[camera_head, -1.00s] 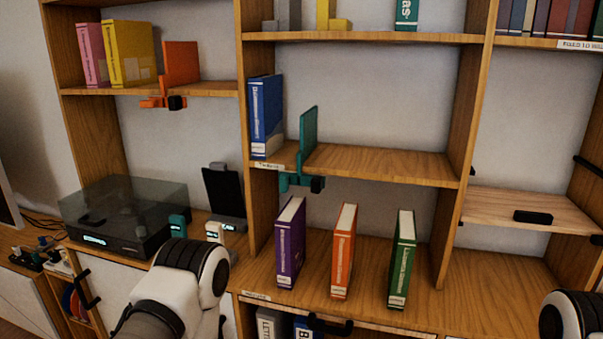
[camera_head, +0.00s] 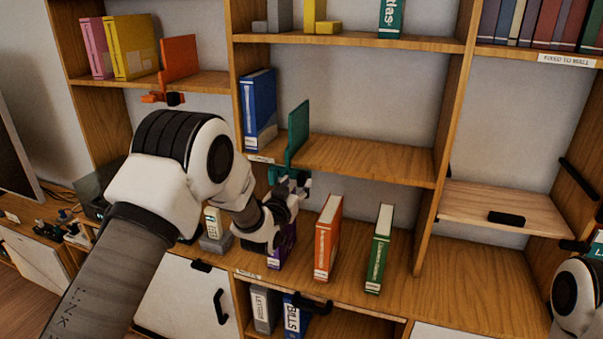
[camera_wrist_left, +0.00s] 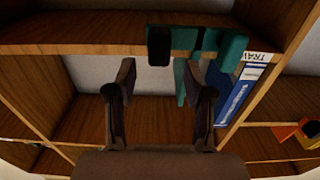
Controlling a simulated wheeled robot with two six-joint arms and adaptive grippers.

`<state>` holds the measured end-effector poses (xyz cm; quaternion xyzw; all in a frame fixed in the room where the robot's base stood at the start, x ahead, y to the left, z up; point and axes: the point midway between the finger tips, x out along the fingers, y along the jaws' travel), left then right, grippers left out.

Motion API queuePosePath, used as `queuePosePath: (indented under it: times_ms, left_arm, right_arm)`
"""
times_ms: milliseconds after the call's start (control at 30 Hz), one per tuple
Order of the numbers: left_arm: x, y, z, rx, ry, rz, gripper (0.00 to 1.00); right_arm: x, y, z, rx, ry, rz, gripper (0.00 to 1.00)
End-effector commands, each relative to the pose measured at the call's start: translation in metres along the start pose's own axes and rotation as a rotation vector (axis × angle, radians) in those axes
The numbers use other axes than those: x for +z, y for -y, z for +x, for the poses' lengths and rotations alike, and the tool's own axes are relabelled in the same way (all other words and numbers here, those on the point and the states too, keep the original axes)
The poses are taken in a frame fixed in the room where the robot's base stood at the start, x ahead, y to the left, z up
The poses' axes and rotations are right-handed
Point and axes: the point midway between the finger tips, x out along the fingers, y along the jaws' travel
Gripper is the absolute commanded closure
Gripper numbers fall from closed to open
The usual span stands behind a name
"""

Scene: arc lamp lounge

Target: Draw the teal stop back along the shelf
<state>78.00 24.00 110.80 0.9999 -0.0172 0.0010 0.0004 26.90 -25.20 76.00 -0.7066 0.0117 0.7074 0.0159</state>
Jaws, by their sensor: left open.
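The teal stop (camera_head: 298,128) stands upright on the middle shelf (camera_head: 370,162), to the right of a blue book (camera_head: 259,108) with a gap between them. Its clamp part hangs at the shelf's front edge. In the left wrist view the teal stop (camera_wrist_left: 236,52) shows with its black knob (camera_wrist_left: 159,45). My left gripper (camera_head: 297,186) is just below and in front of the clamp. In the left wrist view the left gripper (camera_wrist_left: 160,98) is open and empty, its fingers apart below the knob. My right arm shows at the lower right; its gripper is out of view.
Purple (camera_head: 283,246), orange (camera_head: 328,237) and green (camera_head: 379,248) books stand on the shelf below, close to my left gripper. An orange stop (camera_head: 180,60) stands on the left shelf. The middle shelf right of the teal stop is clear.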

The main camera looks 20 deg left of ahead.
Motion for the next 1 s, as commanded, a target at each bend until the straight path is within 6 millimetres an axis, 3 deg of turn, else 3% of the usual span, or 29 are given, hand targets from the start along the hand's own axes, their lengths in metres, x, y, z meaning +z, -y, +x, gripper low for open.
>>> queuePosePath:
  times_ms: [200,500,633,667,1000]
  left_arm:
    - [-0.001,0.000,0.035,0.000,0.000,0.000,0.48]
    - [0.001,0.000,0.040,0.000,0.002,0.000,0.48]
    - [0.001,0.000,0.040,0.000,0.002,0.000,0.94]
    - [0.001,0.000,0.040,0.000,0.002,0.000,1.00]
    - [0.003,0.000,0.040,0.000,0.002,-0.001,1.00]
  right_arm:
    - [0.000,0.000,-0.014,0.000,0.000,0.000,0.60]
    - [0.000,0.000,-0.013,0.000,0.000,0.000,0.60]
    - [0.000,0.000,-0.013,0.000,0.000,0.000,0.60]
    - [0.000,0.000,-0.013,0.000,0.000,0.000,0.60]
    - [0.000,0.000,-0.009,0.000,0.000,0.000,0.60]
